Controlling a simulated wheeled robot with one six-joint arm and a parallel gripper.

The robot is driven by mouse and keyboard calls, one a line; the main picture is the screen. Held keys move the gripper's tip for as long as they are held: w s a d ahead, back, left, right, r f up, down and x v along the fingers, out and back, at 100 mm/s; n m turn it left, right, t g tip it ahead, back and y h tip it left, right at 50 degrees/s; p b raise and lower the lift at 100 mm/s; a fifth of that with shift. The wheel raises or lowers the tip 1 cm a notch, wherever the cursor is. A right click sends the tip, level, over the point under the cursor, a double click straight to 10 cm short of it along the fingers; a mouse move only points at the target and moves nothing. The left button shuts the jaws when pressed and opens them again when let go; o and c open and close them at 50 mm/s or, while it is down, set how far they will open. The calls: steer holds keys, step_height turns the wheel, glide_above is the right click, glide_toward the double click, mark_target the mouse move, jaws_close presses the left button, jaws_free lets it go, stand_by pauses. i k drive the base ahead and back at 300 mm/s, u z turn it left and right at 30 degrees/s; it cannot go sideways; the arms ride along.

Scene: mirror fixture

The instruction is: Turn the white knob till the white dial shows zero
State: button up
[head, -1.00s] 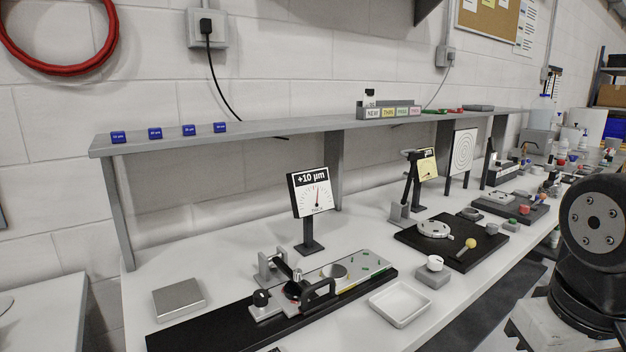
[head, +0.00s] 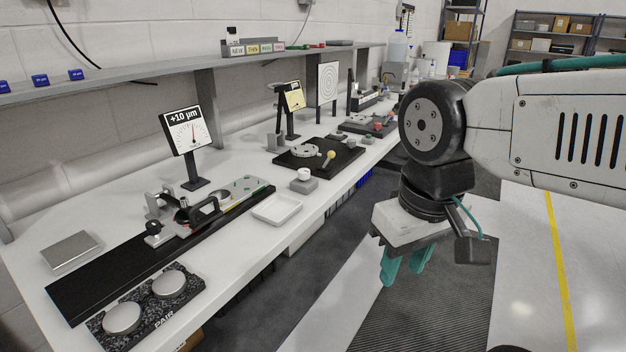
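The white dial (head: 186,131) stands on a black post at the back of the bench. It reads +10 µm, and its needle points nearly straight up. The white knob (head: 304,173) sits on a small grey block at the bench's front edge, right of the white tray. My gripper (head: 405,272) has teal fingers that hang down with a gap between them. It looks open and empty, to the right of the knob and apart from it, out over the floor side of the bench.
A black fixture with a handle (head: 205,207) lies left of the white tray (head: 277,209). A black board with a yellow-tipped lever (head: 330,155) and a yellow dial (head: 294,96) are behind the knob. A plate with two round discs (head: 168,283) is at front left. The floor beside the bench is clear.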

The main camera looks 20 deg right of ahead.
mark_target(303, 174)
steer(key=z, duration=0.55)
steer(key=i, duration=0.9)
steer(key=u, duration=0.45)
